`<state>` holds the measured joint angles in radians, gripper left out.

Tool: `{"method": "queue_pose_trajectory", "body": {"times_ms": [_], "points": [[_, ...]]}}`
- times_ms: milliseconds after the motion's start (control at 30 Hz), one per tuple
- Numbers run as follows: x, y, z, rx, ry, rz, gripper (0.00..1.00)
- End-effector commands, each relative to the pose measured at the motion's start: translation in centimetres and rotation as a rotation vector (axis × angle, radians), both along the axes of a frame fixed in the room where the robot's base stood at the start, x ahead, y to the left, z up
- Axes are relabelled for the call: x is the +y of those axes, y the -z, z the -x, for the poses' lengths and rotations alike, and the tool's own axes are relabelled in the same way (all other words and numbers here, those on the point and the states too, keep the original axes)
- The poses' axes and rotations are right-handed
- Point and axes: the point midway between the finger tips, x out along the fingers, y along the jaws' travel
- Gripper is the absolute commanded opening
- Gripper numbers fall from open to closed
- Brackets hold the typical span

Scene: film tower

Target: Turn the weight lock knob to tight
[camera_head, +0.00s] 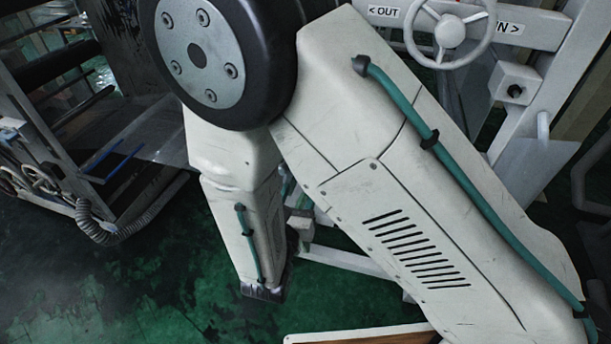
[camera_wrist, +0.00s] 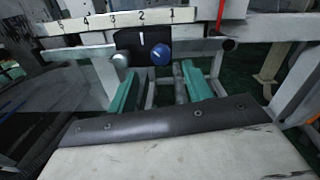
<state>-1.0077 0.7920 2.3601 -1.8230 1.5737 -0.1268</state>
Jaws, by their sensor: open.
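In the wrist view, a white beam (camera_wrist: 75,27) with a numbered scale crosses the top. A black sliding block (camera_wrist: 140,38) with a white mark sits on it near the number 2. A round blue knob (camera_wrist: 161,54) is on the block's lower right, and a grey knob (camera_wrist: 120,60) is at its lower left. I cannot tell for sure which one is the weight lock knob. My gripper (camera_wrist: 160,74) has its two green fingers apart, below and in front of the block, with nothing between them. In the head view my arm hides the beam and knobs.
A white handwheel (camera_head: 450,31) with OUT and IN labels is at the upper right of the head view, above a small box (camera_head: 515,83) with a dark knob. A machine with rollers (camera_head: 50,70) stands at left. A red strip (camera_wrist: 234,9) hangs right of the block.

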Motion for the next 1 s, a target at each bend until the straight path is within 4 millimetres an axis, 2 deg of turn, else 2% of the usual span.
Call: {"method": "queue_pose_trajectory", "body": {"times_ms": [100,333,500,733,767,900,1000], "points": [[-0.9,0.0,-2.0,0.0,0.008,-0.001,0.51],[-1.8,0.0,-5.0,0.0,0.006,-0.002,0.51],[-2.1,-0.1,-5.9,0.0,0.005,-0.001,0.51],[-2.1,-0.1,-5.9,0.0,0.005,-0.001,0.51],[-2.1,-0.1,-5.9,0.0,0.005,-0.001,0.45],[-2.1,-0.1,-5.9,0.0,0.005,-0.001,0.06],[-2.1,-0.1,-5.9,0.0,0.005,-0.002,0.06]]}}
